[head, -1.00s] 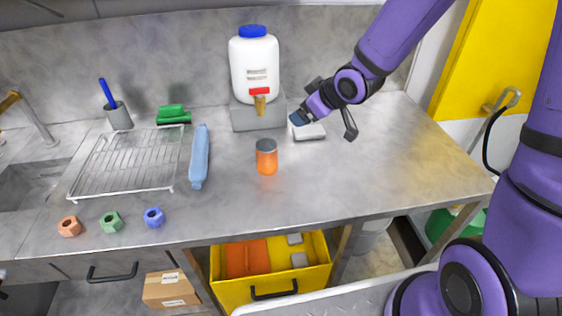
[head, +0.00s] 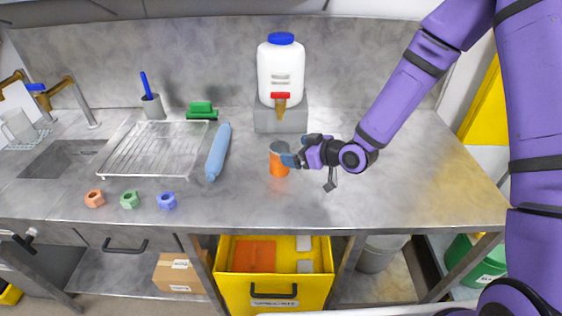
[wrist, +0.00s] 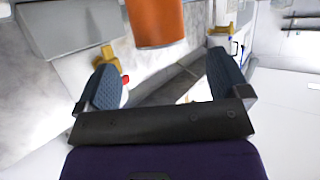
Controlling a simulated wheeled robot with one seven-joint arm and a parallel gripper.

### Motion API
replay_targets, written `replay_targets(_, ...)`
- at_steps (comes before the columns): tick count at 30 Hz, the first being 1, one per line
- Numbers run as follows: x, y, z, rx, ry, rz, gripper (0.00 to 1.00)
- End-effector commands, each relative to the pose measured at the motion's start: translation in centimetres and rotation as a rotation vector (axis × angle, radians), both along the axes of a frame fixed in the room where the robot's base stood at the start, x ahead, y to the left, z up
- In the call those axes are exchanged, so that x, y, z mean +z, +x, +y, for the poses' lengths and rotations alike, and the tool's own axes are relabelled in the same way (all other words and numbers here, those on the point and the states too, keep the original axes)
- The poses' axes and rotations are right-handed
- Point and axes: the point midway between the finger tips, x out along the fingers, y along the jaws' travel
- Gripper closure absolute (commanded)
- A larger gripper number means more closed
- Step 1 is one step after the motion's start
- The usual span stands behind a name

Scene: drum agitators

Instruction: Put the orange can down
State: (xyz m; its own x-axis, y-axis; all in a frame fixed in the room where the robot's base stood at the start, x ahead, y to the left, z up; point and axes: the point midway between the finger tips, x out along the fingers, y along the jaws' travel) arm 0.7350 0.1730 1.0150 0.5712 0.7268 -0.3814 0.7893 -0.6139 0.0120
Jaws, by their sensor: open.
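The orange can (head: 278,168) with a grey top stands upright on the steel counter (head: 240,208), in front of the white dispenser. My gripper (head: 291,160) is at its right side, with a blue fingertip overlapping the can's edge in the head view. In the wrist view, the can's orange side (wrist: 157,20) shows at the top, beyond and between the two spread blue finger pads of my gripper (wrist: 163,78). The gripper is open, with nothing between the pads. Whether a fingertip touches the can is unclear.
The white dispenser (head: 281,72) on its grey block (head: 267,116) stands behind the can. A blue bottle-shaped item (head: 217,153), a wire rack (head: 150,150) and several coloured nuts (head: 130,199) are to the left. The counter in front and far right is clear. A yellow drawer (head: 273,291) is open below.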

Motion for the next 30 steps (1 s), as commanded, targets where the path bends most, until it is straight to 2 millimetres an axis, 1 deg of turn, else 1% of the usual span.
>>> replay_targets(1,-0.3,0.4,0.5,0.0,0.001,0.001,0.06)
replay_targets(3,-0.5,0.8,1.0,0.0,0.001,0.001,0.06)
replay_targets(10,-1.1,1.6,2.1,0.001,0.0,0.002,0.06)
replay_targets(15,-2.0,3.1,3.9,-0.001,0.0,0.002,0.06)
replay_targets(18,-2.3,3.8,4.7,-0.001,0.0,0.001,0.06)
replay_targets(22,-2.6,4.1,5.1,-0.001,0.0,0.001,0.06)
replay_targets(28,-2.6,4.2,5.1,-0.001,0.0,0.001,0.06)
replay_targets(29,-2.6,4.2,5.1,-0.001,0.0,0.001,0.11)
replay_targets(30,-2.6,4.2,5.1,-0.002,-0.001,0.001,0.2)
